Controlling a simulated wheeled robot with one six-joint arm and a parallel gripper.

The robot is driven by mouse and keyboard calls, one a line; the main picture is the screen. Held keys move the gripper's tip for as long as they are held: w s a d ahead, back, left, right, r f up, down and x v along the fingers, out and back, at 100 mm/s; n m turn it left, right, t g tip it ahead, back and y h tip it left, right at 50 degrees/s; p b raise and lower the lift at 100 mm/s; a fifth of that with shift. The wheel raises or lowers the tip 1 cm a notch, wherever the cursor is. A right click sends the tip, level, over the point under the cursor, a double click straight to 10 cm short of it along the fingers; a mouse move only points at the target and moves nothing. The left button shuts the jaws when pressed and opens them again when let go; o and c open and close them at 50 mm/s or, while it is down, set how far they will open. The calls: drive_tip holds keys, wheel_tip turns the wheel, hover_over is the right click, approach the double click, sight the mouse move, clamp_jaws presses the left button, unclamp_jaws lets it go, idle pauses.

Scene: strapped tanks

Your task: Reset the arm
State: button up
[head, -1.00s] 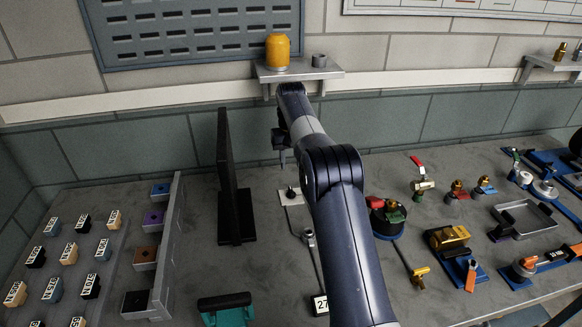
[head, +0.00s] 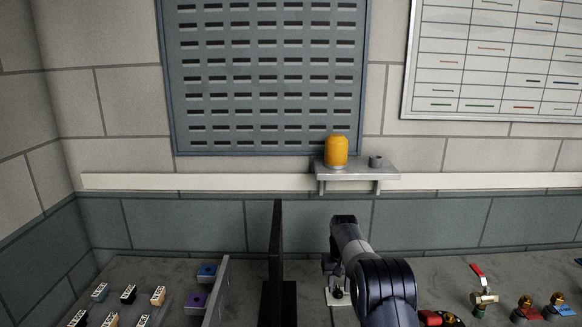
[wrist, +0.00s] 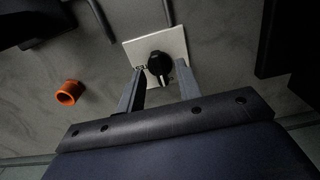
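My arm reaches over the bench in the head view, with my gripper (head: 329,272) at its far end, pointing down near the back wall. In the wrist view the two fingers of my gripper (wrist: 158,72) stand apart with nothing held between them. Beyond the fingertips, a black knob (wrist: 160,64) on a pale square plate (wrist: 134,52) lies below. The plate (head: 336,300) also shows under my gripper in the head view. I cannot tell the exact height of the fingers above it.
A dark upright panel (head: 276,240) stands left of my arm. A wall shelf (head: 357,172) above holds a yellow domed object (head: 337,151). An orange ring (wrist: 68,92) lies on the bench. Labelled blocks (head: 128,294) stand at left; valves (head: 484,297) stand at right.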

drive_tip(key=shift+f, duration=0.4)
